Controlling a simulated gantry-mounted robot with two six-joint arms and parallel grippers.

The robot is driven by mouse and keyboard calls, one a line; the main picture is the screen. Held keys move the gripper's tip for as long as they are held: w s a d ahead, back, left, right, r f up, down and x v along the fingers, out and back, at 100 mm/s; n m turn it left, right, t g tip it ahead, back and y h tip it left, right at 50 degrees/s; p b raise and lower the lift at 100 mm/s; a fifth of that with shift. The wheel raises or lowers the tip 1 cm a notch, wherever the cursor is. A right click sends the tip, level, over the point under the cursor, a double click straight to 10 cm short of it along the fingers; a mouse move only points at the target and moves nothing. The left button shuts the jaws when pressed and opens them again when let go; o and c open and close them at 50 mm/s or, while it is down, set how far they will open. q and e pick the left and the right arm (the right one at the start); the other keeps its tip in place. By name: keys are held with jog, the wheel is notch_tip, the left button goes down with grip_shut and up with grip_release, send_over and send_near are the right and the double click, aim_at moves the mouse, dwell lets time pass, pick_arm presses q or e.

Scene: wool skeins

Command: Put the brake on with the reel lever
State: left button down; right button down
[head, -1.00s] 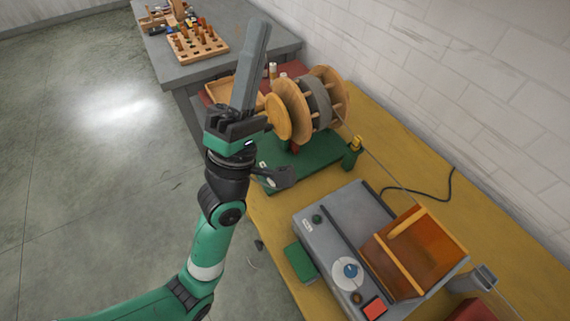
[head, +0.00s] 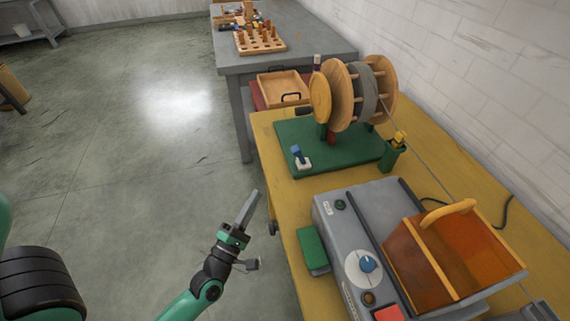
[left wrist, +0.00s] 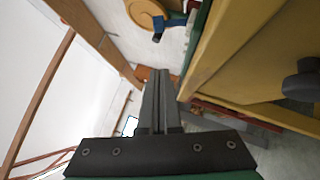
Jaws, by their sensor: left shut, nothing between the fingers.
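The wooden reel (head: 341,95) with grey wool on it stands on a green base (head: 340,143) on the yellow bench. A small lever with a blue handle (head: 297,152) sits on a pale plate at the base's front left corner. The blue handle also shows in the left wrist view (left wrist: 174,21). My left gripper (head: 254,194) is shut and empty. It is apart from the lever, below and left of it in the head view, beside the bench edge. My right gripper is not in view.
A grey machine (head: 345,235) with a blue-topped dial and an orange bin (head: 440,255) stands on the near bench. A green block (head: 312,250) lies at its left. A wooden tray (head: 283,88) is behind the base. Open floor lies left of the bench.

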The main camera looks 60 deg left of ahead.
aim_at(300, 155)
pick_arm(q)
jog(key=x, duration=1)
jog(key=shift+w+r, duration=0.1)
jog(key=shift+r, duration=0.05)
jog(key=w+p, duration=0.1)
jog(key=w+r+p, duration=0.1)
jog(key=shift+w+d+r+p, duration=0.15)
jog(key=shift+w+d+p, duration=0.1)
jog(key=shift+p, duration=0.15)
jog(key=shift+w+d, duration=0.1)
jog(key=shift+w, duration=0.45)
jog(key=shift+r, duration=0.1)
